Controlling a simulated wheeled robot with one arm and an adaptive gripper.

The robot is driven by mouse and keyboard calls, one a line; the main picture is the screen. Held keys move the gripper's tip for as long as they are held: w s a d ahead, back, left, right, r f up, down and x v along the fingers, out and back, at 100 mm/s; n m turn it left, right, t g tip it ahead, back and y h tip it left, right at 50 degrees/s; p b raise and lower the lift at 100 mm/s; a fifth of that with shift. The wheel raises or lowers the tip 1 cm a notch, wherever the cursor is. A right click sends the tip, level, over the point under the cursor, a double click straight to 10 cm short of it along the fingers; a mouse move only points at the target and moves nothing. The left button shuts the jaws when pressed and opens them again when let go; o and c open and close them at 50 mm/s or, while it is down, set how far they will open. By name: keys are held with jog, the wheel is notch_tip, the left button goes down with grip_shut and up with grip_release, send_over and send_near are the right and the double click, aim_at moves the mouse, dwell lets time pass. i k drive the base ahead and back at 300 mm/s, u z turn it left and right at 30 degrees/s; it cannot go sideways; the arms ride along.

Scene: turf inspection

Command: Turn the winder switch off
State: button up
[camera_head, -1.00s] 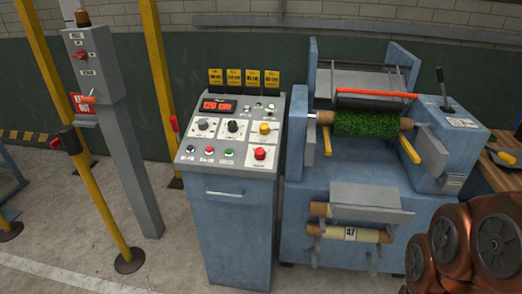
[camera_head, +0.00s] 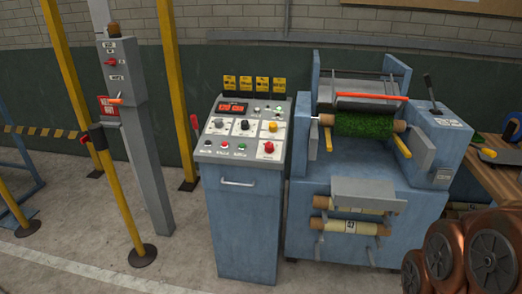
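A blue-grey control console (camera_head: 245,225) stands in the middle of the view. Its sloped panel carries a red-lit display (camera_head: 233,107), a grey knob (camera_head: 217,123), a dark knob (camera_head: 244,125), a yellow knob (camera_head: 273,127), a red control (camera_head: 268,147) and several small buttons. The labels are too small to read, so I cannot tell which one is the winder switch or how it is set. A blue machine (camera_head: 345,190) with a green turf roll (camera_head: 363,125) stands to its right. My gripper is not in view; copper-coloured links of my arm show at the bottom right.
A grey post with a switch box (camera_head: 119,65) stands left of the console, with a red knob and an orange lever. Yellow posts (camera_head: 117,200) stand around it. A wooden bench (camera_head: 500,180) is at the right. Floor in front of the console is clear.

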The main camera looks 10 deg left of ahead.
aim_at(269, 148)
jog(key=u, duration=0.75)
jog(key=i, duration=0.4)
jog(key=u, duration=1)
